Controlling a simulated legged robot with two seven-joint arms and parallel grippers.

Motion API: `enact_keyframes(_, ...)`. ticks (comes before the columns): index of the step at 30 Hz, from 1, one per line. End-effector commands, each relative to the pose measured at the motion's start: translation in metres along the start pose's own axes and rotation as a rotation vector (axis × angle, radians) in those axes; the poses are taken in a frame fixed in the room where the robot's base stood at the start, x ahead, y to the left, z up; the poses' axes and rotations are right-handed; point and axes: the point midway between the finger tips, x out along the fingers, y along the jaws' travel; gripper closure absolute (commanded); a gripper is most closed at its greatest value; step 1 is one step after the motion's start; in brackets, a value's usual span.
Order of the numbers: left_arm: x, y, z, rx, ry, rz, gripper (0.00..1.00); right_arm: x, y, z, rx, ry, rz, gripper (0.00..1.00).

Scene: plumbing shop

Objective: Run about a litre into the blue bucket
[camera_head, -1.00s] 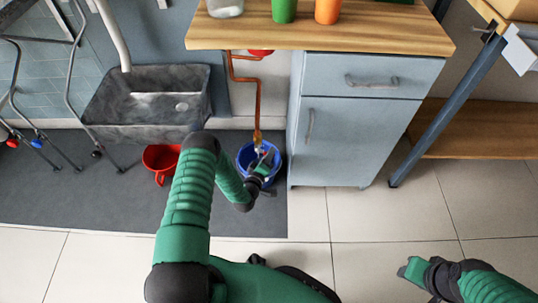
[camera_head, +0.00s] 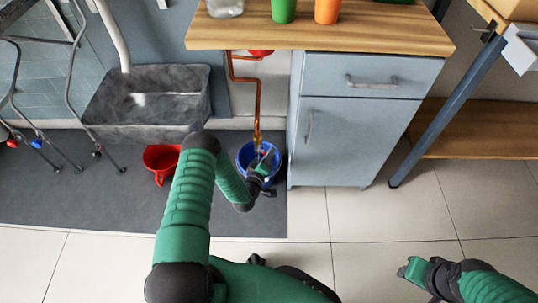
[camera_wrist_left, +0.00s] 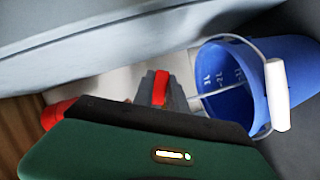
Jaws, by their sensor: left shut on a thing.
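The blue bucket (camera_head: 244,157) stands on the dark mat below the copper pipe's tap (camera_head: 258,138). In the left wrist view the bucket (camera_wrist_left: 218,60) shows litre marks inside and a white handle grip. A thin pale line, seemingly a water stream, crosses its mouth; the water level is not clear. My left gripper (camera_head: 266,160) is at the tap, over the bucket's right side. It is shut on a red tap lever (camera_wrist_left: 160,88); its fingers partly hide the lever. My right gripper (camera_head: 405,268) is over the floor at lower right, away from the bucket; its jaws are unclear.
A grey cabinet (camera_head: 355,140) stands close on the right under a wooden counter (camera_head: 320,35) with cups. The tiled floor at front right is clear.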

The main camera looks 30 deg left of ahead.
Motion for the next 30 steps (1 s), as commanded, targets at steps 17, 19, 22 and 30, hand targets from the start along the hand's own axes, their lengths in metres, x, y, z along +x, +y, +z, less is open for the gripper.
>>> enact_keyframes(17,-0.001,-0.001,-0.002,-0.071,0.005,0.020,1.00,0.001,0.000,0.000,0.000,0.000,0.000,0.61)
enact_keyframes(19,-0.002,0.001,-0.002,-0.108,0.004,0.034,1.00,0.001,0.000,0.000,0.000,0.000,0.000,0.61)
enact_keyframes(22,-0.002,0.004,-0.002,-0.170,0.004,0.060,1.00,0.002,0.000,0.000,0.000,0.000,0.000,0.61)
enact_keyframes(30,-0.003,0.012,-0.004,-0.336,0.006,0.128,1.00,0.005,0.000,0.001,0.000,0.000,0.000,0.61)
